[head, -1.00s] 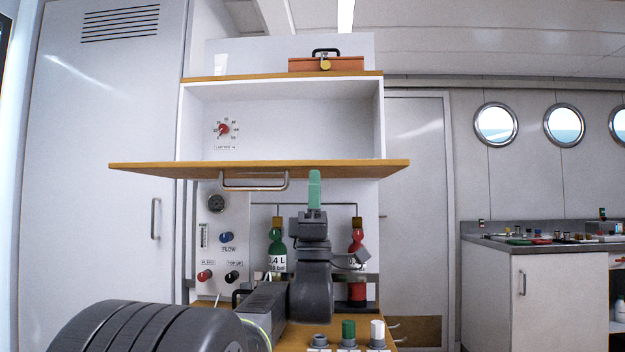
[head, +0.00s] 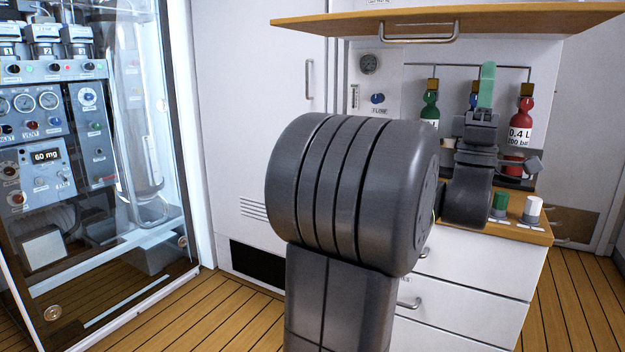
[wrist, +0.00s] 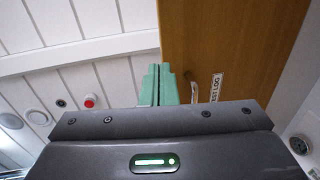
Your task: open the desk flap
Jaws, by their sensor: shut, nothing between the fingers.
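The desk flap (head: 530,20) is a wooden board that stands out level from the white cabinet, with a metal bar handle (head: 420,40) hanging below its front edge. In the wrist view the flap's wooden face (wrist: 235,50) fills the upper right, and the handle (wrist: 194,92) is just right of my fingertips. My gripper (head: 487,70) has green fingers pointing up, shut and empty. In the head view its tips are below the flap's edge and right of the handle. The wrist view also shows the closed fingers (wrist: 156,72). I see no clear contact with the flap.
Below the flap are a green bottle (head: 430,108), a red bottle (head: 520,125) and a gauge panel (head: 372,85). A worktop with knobs (head: 535,232) tops white drawers (head: 470,262). A glass-fronted equipment cabinet (head: 90,150) stands left. Wooden floor (head: 185,310) is clear at front left.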

